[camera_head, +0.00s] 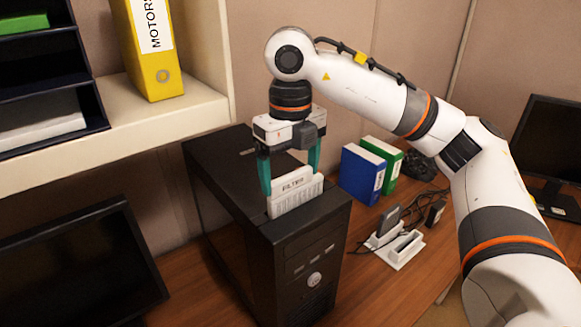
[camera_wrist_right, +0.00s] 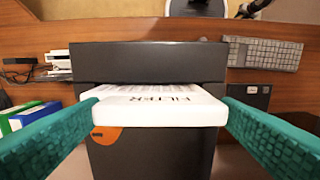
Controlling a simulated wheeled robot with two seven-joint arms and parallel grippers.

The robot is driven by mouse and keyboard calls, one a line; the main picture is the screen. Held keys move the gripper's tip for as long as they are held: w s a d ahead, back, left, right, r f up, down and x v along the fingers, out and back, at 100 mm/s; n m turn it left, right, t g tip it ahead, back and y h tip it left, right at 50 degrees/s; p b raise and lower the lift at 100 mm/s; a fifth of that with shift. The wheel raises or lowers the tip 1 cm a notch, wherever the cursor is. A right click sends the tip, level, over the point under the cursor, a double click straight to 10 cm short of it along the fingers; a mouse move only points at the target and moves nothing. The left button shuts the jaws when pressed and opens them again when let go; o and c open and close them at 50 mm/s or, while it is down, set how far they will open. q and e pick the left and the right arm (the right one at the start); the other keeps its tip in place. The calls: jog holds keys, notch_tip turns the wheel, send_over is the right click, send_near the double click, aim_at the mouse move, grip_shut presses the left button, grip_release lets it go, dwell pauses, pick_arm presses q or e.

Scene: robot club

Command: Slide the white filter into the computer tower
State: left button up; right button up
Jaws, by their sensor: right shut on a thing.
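The black computer tower (camera_head: 225,185) stands upright on the wooden desk. The white filter (camera_head: 296,194), marked FILTER, is upright at the top of the tower near its front. Its lower edge meets the top there; I cannot tell how deep it sits in the slot. My right gripper (camera_head: 290,180) is above the tower, its teal fingers shut on the two sides of the filter. In the right wrist view the filter (camera_wrist_right: 160,108) spans between the fingers, over the dark tower top (camera_wrist_right: 150,60). My left gripper is not in view.
A blue binder (camera_head: 360,172) and a green binder (camera_head: 388,160) stand right of the tower. A white dock (camera_head: 405,250) with cables is on the desk. A shelf (camera_head: 165,125) with a yellow binder (camera_head: 150,50) is at left. Dark monitors stand at both sides.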

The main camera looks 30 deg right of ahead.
jog(key=shift+f+b, duration=0.8)
jog(key=shift+f, duration=0.25)
dwell(0.4)
jog(key=o, duration=1.1)
jog(key=shift+r+p, duration=3.5)
jog(key=shift+r, duration=0.05)
jog(key=shift+f, duration=0.1)
